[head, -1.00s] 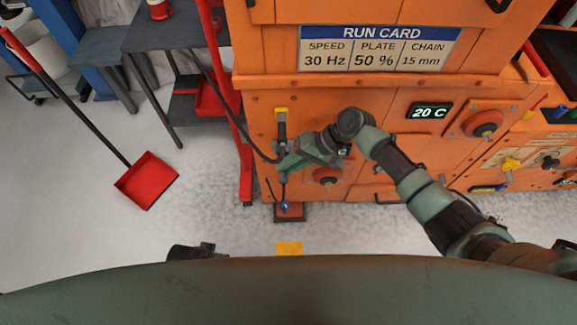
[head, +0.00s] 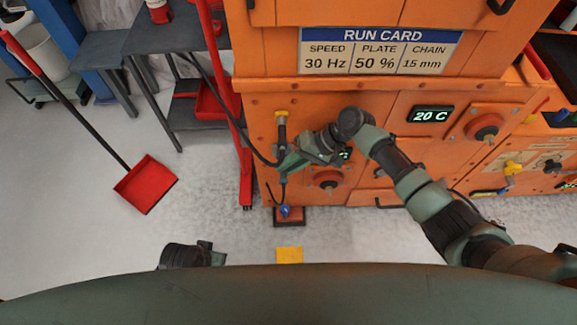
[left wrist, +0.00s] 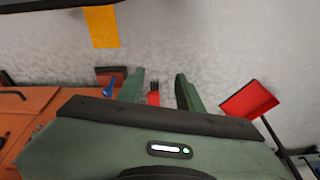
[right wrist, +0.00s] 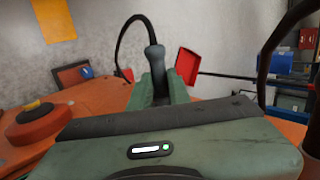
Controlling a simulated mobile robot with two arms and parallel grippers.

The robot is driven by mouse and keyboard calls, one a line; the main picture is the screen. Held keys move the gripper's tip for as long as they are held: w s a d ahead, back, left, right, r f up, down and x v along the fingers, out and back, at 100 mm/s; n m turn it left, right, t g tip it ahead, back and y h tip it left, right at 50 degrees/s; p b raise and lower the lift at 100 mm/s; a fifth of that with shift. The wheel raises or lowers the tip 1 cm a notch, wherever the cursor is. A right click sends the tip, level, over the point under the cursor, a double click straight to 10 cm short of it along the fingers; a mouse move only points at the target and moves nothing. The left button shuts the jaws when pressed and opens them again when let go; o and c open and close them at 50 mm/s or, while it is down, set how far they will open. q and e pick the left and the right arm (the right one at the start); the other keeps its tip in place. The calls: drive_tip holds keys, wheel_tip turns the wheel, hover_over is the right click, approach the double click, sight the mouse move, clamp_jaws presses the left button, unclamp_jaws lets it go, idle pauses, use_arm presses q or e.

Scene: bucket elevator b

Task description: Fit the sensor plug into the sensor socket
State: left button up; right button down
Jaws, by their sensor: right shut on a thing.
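My right gripper (head: 288,163) is in front of the orange machine panel, below a yellow-topped dark fitting (head: 281,118). It is shut on the grey sensor plug, which shows between its fingers in the right wrist view (right wrist: 155,62). A black cable arcs from the plug's end away to the left in that view. The plug's front end is hidden by the fingers. I cannot make out the sensor socket for certain. My left gripper is low in front of my body; its fingers are apart and empty in the left wrist view (left wrist: 160,88).
A blue item (head: 285,211) is by a dark-red block at the machine's foot. A red post (head: 243,150) stands left. A dark cable (head: 222,95) runs from the grey table.

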use_arm(q)
drive_tip(key=shift+r, duration=0.6)
use_arm(e)
drive_tip(key=shift+w, duration=0.35)
use_arm(q)
drive_tip(key=shift+r, duration=0.1)
drive_tip(key=shift+s+r+b, duration=0.1)
drive_tip(key=shift+r+b, duration=0.3)
drive_tip(key=shift+r, duration=0.1)
use_arm(e)
drive_tip(key=shift+w, duration=0.3)
drive_tip(key=shift+w, duration=0.1)
drive_tip(key=c, duration=1.3)
unclamp_jaws()
use_arm(q)
drive_tip(key=shift+w+r, duration=0.25)
drive_tip(key=shift+r, duration=0.2)
use_arm(e)
drive_tip(key=shift+o, duration=0.2)
